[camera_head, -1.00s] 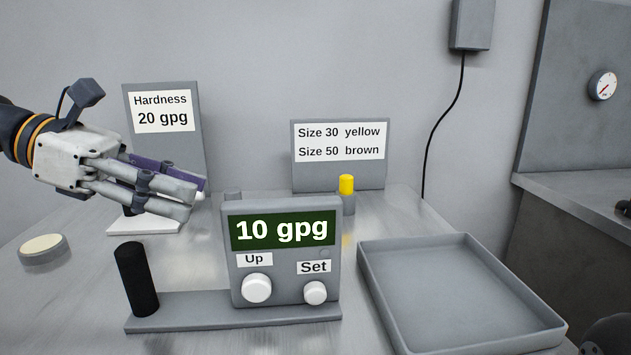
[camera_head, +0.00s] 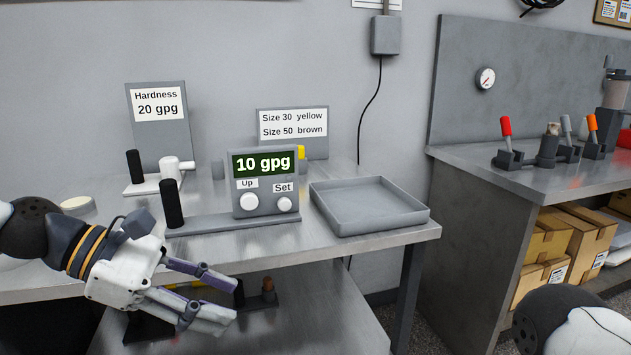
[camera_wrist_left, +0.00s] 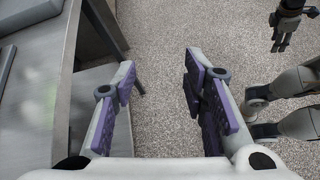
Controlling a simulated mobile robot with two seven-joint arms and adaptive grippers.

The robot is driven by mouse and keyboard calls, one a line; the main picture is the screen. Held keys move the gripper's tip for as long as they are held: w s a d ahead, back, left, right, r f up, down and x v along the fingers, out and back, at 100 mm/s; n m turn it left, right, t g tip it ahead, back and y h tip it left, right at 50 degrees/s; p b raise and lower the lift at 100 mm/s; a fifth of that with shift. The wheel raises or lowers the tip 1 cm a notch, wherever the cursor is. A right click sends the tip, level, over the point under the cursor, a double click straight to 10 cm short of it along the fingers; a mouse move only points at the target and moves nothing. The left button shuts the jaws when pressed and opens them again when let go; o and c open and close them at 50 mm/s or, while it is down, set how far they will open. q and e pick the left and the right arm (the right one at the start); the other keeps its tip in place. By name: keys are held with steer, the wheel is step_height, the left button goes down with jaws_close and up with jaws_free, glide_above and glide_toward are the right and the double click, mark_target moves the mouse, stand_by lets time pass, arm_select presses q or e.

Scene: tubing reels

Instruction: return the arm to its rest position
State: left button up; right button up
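My left gripper (camera_head: 218,297) is in front of the metal table's front edge, below the level of its top, in the head view. In the left wrist view its two purple-padded fingers (camera_wrist_left: 159,88) stand apart with only speckled floor between them, so it is open and empty. My right arm shows only as a white and black link (camera_head: 575,325) at the lower right of the head view; its gripper is out of view.
The table (camera_head: 405,237) carries a control box (camera_head: 262,205) reading 10 gpg, black posts (camera_head: 172,204), a grey tray (camera_head: 370,210) and two signs. A lower shelf (camera_head: 330,320) lies beneath. A second bench (camera_head: 480,180) with cardboard boxes (camera_head: 555,250) stands right.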

arm_select(q)
steer(key=s+d+f+m+g+y, duration=0.1)
steer(key=s+f+m+y, duration=0.1)
steer(key=s+f, duration=0.55)
steer(key=s+d+f+m+g+y, duration=0.1)
steer(key=s+f+m, duration=0.25)
steer(key=f, duration=0.65)
steer(key=s+d+f+m+g+y, duration=0.1)
steer(key=s+f+m+y, duration=0.1)
steer(key=s+f, duration=0.6)
steer(key=s+a+f+m+y, duration=0.3)
steer(key=s+a+f+m, duration=0.1)
steer(key=s, duration=0.4)
steer(key=s+a+f+m+g+y, duration=0.1)
steer(key=s+a+f+m+y, duration=0.2)
steer(key=s+a+m, duration=0.3)
steer(key=s+a+f, duration=0.1)
steer(key=s+a, duration=0.1)
steer(key=s, duration=0.1)
steer(key=shift+a+g+p, duration=0.15)
steer(key=shift+g+p, duration=0.15)
